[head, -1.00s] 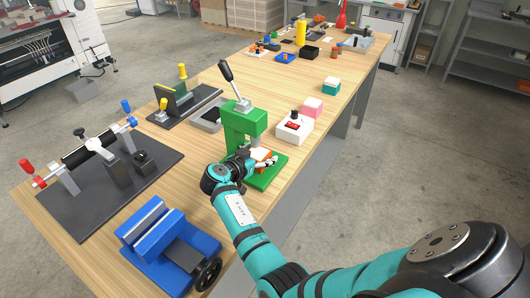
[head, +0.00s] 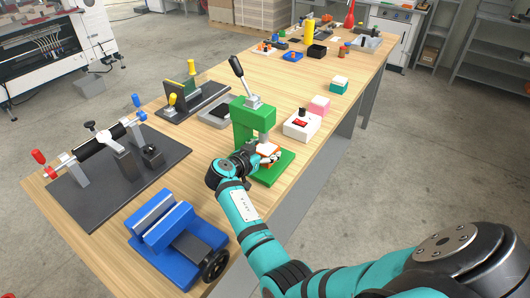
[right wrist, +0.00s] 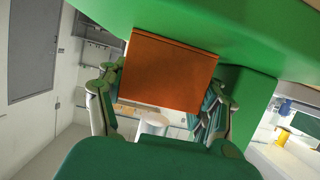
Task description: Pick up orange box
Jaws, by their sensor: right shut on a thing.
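The orange box (head: 267,148) is in the green press (head: 252,122), under its ram and over its green base. My right gripper (head: 267,157) reaches in from the near side and is shut on the box. In the right wrist view the orange box (right wrist: 168,72) fills the space between the two fingers of my right gripper (right wrist: 162,98). The fingers partly hide the box in the head view. I cannot tell whether the box touches the base. My left gripper is not in view.
A white box with a red switch (head: 301,126) and a pink-lidded box (head: 319,106) stand right of the press. A blue vise (head: 178,240) is at the near left, and a black-based roller fixture (head: 110,170) is behind it. The table's right edge is close to the press.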

